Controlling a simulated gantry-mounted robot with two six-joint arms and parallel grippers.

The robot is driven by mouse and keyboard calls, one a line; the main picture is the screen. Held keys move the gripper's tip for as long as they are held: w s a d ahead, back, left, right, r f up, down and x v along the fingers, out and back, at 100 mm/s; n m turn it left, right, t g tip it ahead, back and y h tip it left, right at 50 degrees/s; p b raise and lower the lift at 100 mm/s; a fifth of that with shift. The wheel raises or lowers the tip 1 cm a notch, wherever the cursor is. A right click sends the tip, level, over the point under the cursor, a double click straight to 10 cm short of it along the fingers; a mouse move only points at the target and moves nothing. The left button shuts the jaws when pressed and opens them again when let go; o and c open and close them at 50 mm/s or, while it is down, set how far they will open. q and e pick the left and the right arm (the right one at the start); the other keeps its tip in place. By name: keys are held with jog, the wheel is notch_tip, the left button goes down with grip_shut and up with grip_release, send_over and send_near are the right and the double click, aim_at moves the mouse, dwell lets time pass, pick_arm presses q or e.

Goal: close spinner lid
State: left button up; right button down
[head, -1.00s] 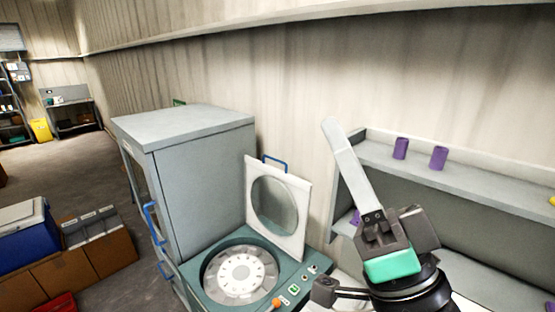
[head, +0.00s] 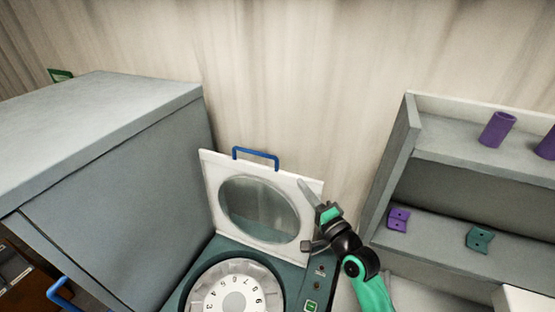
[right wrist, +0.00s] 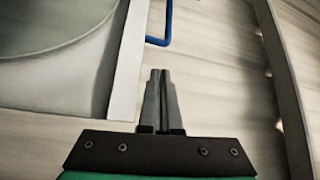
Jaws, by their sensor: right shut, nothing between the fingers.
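The spinner lid (head: 212,190) stands open and upright at the back of the spinner (head: 290,283). It is a white square frame with a round clear window and a blue handle (head: 257,152) on its top edge. My right gripper (head: 303,186) is shut and empty, at the right edge of the lid in the head view. In the right wrist view my right gripper (right wrist: 158,75) points past the lid's edge (right wrist: 132,65), just below the blue handle (right wrist: 165,22). I cannot tell whether it touches the lid. My left gripper is not in view.
A large grey cabinet (head: 115,165) stands left of the spinner. A grey shelf unit (head: 450,150) on the right holds purple cylinders (head: 497,129) above and small purple (head: 398,220) and teal (head: 479,238) pieces below. The wall (head: 310,70) is close behind the lid.

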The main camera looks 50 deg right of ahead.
jog(key=x, duration=1)
jog(key=shift+r, duration=0.3)
jog(key=shift+w, duration=0.1)
